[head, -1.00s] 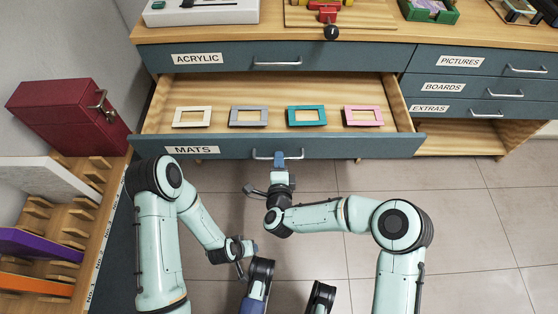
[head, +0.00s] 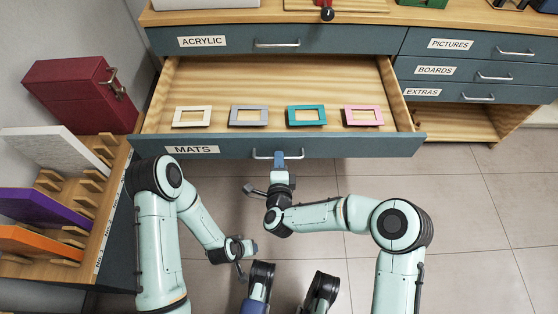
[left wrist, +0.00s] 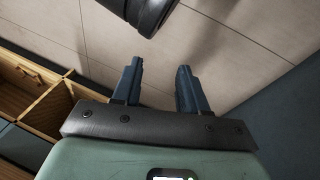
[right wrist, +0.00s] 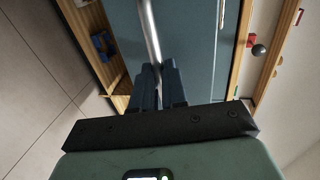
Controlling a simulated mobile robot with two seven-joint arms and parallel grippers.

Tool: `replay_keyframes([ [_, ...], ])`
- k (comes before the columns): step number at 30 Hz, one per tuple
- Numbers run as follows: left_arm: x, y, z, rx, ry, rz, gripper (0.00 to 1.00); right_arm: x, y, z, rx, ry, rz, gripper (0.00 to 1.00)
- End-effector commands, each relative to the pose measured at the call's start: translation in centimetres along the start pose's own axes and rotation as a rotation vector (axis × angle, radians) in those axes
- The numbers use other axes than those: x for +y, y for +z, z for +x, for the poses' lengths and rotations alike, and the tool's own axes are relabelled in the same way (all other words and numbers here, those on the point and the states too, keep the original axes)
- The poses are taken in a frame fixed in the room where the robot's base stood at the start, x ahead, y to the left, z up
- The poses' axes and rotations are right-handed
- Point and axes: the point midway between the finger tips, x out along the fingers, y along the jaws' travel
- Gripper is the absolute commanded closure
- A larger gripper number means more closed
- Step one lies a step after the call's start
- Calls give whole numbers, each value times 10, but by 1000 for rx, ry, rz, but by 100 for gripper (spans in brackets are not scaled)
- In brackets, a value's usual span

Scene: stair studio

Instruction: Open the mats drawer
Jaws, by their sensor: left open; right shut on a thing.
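The mats drawer (head: 350,146) is pulled well out, with its "MATS" label at the left of its front. Four-sided mat frames lie in a row inside: cream (head: 192,116), grey (head: 248,115), teal (head: 306,115) and pink (head: 363,115). My right gripper (head: 279,160) is shut on the drawer's metal handle (head: 262,154). In the right wrist view the handle bar (right wrist: 149,35) runs between the fingers (right wrist: 159,85). My left gripper (head: 250,246) is open and empty, low over the floor, apart from the drawer. Its spread fingers show in the left wrist view (left wrist: 158,88).
The acrylic drawer (head: 340,40) above is shut. The pictures (head: 480,46), boards (head: 450,72) and extras (head: 450,93) drawers at right are shut. A dark red case (head: 80,92) and a slotted wooden rack (head: 112,195) stand at left. Tiled floor (head: 480,220) is clear at right.

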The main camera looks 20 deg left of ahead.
Motion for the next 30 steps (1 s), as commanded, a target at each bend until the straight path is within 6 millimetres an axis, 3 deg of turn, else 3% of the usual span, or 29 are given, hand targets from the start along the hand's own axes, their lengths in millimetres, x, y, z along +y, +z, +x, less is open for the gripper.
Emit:
replay_keyframes([
  [4, 0, 0, 0, 0, 0, 0, 57, 0, -1, 0, 2, -1, 0, 100],
  [5, 0, 0, 0, 0, 0, 0, 57, 0, -1, 0, 2, -1, 0, 78],
  [6, 0, 0, 0, 0, 0, 0, 57, 0, -1, 0, 2, 0, 0, 65],
  [7, 0, 0, 0, 0, 0, 0, 57, 0, -1, 0, 2, 0, 0, 63],
  [19, 1, 2, -3, -7, 1, 1, 57, -1, 0, -9, 0, 1, 0, 63],
  [30, 8, 25, -24, -77, 7, 7, 57, -2, 0, -86, -2, 2, -2, 63],
])
